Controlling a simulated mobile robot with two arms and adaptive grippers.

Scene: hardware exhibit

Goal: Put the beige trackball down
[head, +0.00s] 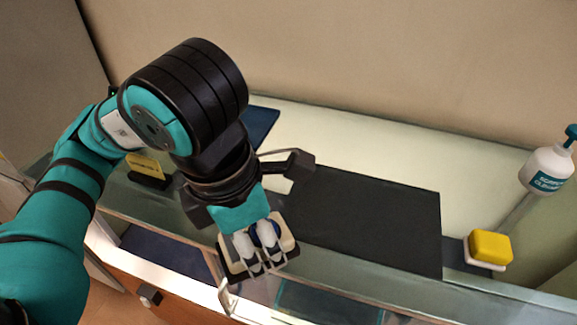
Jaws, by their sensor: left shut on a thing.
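The beige trackball (289,241) has a pale beige body with a dark blue ball. My left gripper (262,262) is over it and shut on it, with its light-tipped fingers across the trackball's top. The trackball is at the front edge of the counter, beside the left end of a black mat (370,218). The gripper hides part of the trackball, and I cannot tell whether its underside touches anything. My right gripper is not in view.
A yellow sponge (491,246) on a white holder and a white screen cleaner bottle (547,171) stand at the right. A yellow sign (146,167) and a dark blue mat (262,125) are at the left. The black mat is bare.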

